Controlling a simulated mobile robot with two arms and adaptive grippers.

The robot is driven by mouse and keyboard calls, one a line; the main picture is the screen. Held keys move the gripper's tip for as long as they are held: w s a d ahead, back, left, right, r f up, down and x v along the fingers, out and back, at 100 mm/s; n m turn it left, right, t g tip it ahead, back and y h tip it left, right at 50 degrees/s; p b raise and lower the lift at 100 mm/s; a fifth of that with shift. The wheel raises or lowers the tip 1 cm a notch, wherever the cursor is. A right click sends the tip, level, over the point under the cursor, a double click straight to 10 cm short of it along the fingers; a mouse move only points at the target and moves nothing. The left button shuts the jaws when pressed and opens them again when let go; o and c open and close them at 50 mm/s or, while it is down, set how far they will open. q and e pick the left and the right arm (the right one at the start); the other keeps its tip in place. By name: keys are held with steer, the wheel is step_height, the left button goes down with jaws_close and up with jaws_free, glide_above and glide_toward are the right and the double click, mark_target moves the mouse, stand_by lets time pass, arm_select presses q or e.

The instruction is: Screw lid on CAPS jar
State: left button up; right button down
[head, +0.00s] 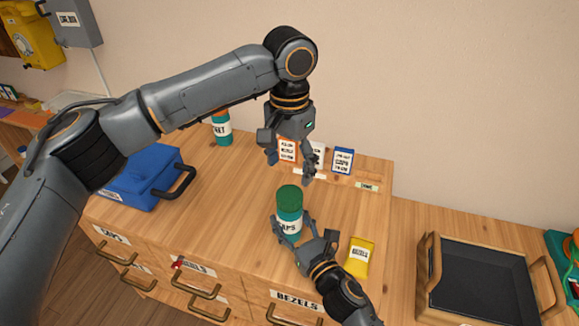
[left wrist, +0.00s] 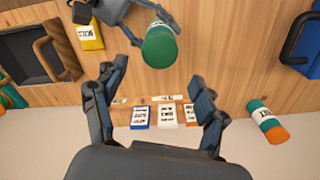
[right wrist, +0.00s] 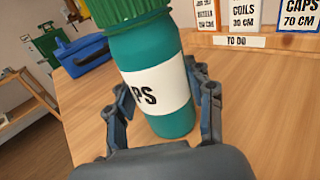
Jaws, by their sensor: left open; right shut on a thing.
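My right gripper (head: 296,238) is shut on the jar's body, with a finger on each side in the right wrist view (right wrist: 163,110). My left gripper (head: 290,172) is open and empty, above and a little behind the lid. In the left wrist view the lid (left wrist: 160,47) lies beyond the open fingers (left wrist: 155,95), apart from them.
Several small cards (head: 343,160) stand at the back of the worktop. A teal jar with an orange top (head: 222,128) stands back left, near a blue box (head: 143,178). A yellow packet (head: 358,256) lies right of the jar, and a black-lined tray (head: 480,280) is farther right.

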mark_target(290, 193)
arm_select(q)
steer(key=shift+f, duration=0.1)
steer(key=shift+f, duration=3.95)
steer(key=shift+c, duration=0.4)
steer(key=c, duration=1.1)
steer(key=shift+c, duration=0.2)
steer(key=o, duration=1.4)
steer(key=shift+c, duration=0.2)
steer(key=shift+r, duration=0.15)
step_height(290, 193, up, 12)
